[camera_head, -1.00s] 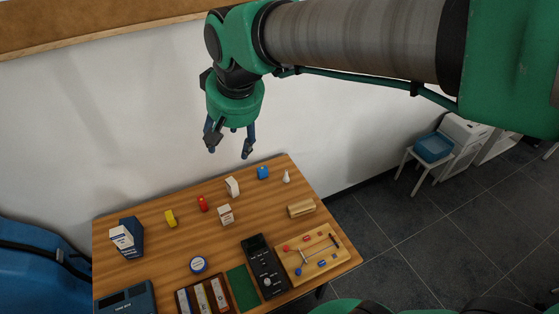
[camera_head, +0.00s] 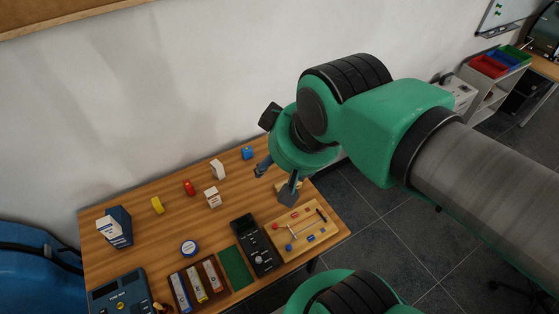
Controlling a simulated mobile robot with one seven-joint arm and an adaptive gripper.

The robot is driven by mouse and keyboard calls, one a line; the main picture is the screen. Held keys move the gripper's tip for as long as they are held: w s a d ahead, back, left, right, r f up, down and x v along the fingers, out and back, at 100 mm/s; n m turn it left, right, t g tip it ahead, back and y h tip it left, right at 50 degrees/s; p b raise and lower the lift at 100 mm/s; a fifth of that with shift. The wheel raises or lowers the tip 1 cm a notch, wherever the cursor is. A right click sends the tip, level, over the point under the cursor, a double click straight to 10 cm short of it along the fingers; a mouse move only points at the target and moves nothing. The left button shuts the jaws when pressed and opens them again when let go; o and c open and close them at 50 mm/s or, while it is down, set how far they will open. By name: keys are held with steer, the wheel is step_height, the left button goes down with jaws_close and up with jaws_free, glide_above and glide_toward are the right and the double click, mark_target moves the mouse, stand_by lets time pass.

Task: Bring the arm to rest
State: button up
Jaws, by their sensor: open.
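My gripper (camera_head: 275,184) hangs from my green and grey arm in front of the right part of the wooden table (camera_head: 137,249). Its fingers point down and are spread apart, with nothing seen between them. The fingers and wrist cover part of the table's back right area, including most of a small wooden block (camera_head: 281,186). I cannot tell exactly how high the fingertips are above the table.
On the table are a wooden board with small parts (camera_head: 303,233), a black device (camera_head: 251,243), a green mat (camera_head: 235,267), a tray of colored strips (camera_head: 199,285), a blue device (camera_head: 120,294) and several small blocks. A white shelf with bins (camera_head: 489,66) stands at the back right.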

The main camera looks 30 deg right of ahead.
stand_by(0.3)
step_height(320, 180, down, 16)
steer(key=b, duration=1.6)
steer(key=shift+f, duration=0.15)
stand_by(5.3)
